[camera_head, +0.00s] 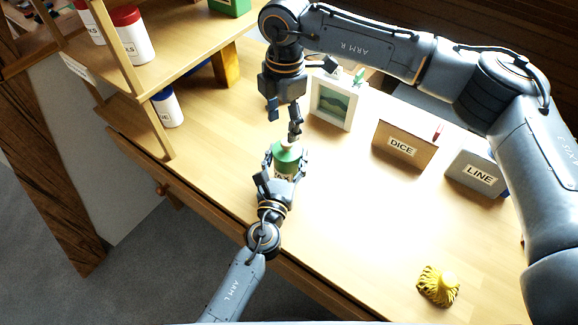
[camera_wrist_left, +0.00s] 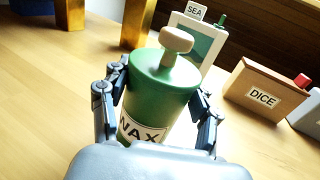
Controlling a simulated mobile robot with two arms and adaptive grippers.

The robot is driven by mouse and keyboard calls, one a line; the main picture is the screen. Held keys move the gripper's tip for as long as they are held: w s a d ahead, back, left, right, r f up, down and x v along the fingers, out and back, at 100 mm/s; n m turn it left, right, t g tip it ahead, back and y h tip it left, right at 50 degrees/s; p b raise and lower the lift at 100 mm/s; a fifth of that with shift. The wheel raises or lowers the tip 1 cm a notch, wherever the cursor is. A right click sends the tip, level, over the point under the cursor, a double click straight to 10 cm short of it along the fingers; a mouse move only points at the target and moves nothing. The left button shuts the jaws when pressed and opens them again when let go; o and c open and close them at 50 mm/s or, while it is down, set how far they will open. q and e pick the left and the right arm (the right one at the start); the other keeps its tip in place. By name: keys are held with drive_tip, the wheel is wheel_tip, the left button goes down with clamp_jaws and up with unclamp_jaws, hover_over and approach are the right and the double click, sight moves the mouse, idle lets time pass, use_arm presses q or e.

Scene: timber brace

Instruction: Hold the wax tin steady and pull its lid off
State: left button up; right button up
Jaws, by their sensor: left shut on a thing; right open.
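The green wax tin (camera_head: 283,170) stands upright on the wooden table. In the left wrist view the tin (camera_wrist_left: 155,105) carries a WAX label, and its green lid (camera_wrist_left: 166,70) with a pale knob (camera_wrist_left: 176,41) is on top. My left gripper (camera_head: 283,168) is shut around the tin's body, with a finger on each side in the wrist view (camera_wrist_left: 157,100). My right gripper (camera_head: 284,113) is open and points down above the lid; its fingertips are close to the knob. I cannot tell whether they touch it. The right gripper does not show in the left wrist view.
A framed picture (camera_head: 334,102) stands just behind the tin. The DICE box (camera_head: 404,145) and LINE box (camera_head: 474,175) stand to the right. A wooden shelf (camera_head: 160,75) with jars is at left. A yellow ribbed object (camera_head: 438,286) lies front right. The front middle table is clear.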

drive_tip(key=s+a+n+g+y, duration=0.2)
drive_tip(key=s+a+n+y, duration=0.35)
drive_tip(key=a, duration=0.35)
drive_tip(key=s+a+n+g+y, duration=0.1)
drive_tip(key=s+a+n+y, duration=0.4)
drive_tip(key=a, duration=0.4)
drive_tip(key=s+a+r+n+t+y, duration=0.2)
drive_tip(key=r+n+y, duration=0.1)
drive_tip(key=r+y, duration=0.25)
drive_tip(key=s+a+r+n+t+y, duration=0.2)
drive_tip(key=r+n+y, duration=0.15)
drive_tip(key=r, duration=0.25)
drive_tip(key=w+d+m+t+h, duration=0.7)
drive_tip(key=d+t, duration=0.3)
drive_tip(key=t, duration=0.6)
drive_tip(key=n+g+h, duration=0.2)
drive_tip(key=g+h, duration=0.2)
drive_tip(key=h, duration=0.8)
approach(288, 145)
drive_tip(key=shift+y, duration=0.25)
drive_tip(key=x, duration=1.1)
drive_tip(key=shift+w+d, duration=0.1)
drive_tip(key=shift+w, duration=0.05)
